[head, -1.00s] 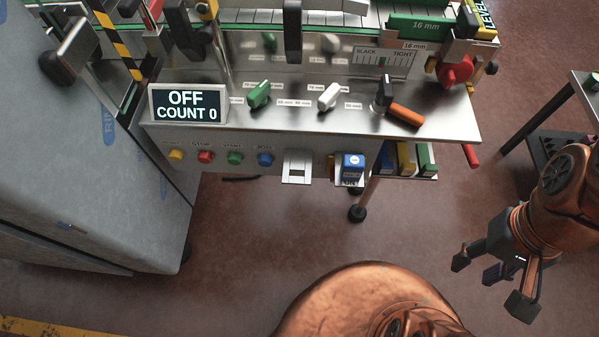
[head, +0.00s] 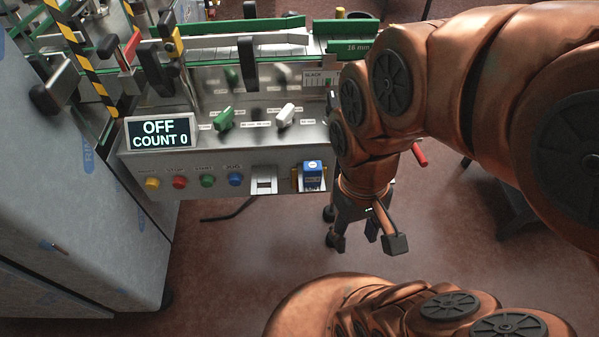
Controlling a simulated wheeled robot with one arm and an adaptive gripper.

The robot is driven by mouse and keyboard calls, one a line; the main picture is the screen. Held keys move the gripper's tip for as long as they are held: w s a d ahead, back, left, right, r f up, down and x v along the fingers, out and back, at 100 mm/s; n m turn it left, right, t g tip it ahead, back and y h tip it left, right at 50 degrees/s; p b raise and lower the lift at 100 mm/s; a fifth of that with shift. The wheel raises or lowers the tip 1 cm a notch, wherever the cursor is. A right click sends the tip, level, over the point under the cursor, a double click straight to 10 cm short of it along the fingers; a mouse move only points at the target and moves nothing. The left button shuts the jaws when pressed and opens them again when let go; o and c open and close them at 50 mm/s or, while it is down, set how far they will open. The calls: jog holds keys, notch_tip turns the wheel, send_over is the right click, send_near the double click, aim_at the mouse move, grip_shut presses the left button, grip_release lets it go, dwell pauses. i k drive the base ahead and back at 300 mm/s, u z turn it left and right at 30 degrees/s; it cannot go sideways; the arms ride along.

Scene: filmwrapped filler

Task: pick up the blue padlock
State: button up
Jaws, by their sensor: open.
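The blue padlock (head: 312,176) hangs on the front panel of the machine, at a brass-coloured hasp or fitting right of a small metal bracket. Its top is blue with a white label. My gripper (head: 366,242) is below and to the right of the padlock, fingers pointing down and spread, with nothing between them. It is apart from the padlock. My copper arm covers the right part of the machine.
A display (head: 159,133) reads OFF, COUNT 0. Yellow, red, green and blue buttons line the panel left of the metal bracket (head: 263,180). A grey wrapped cabinet (head: 80,200) stands at left. A red handle (head: 419,155) sticks out beside my arm. The floor below is open.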

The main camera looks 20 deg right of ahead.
aim_at(312, 170)
jog(key=k, duration=0.5)
jog(key=u, duration=2.1)
jog(key=i, duration=1.55)
jog(key=z, duration=2.55)
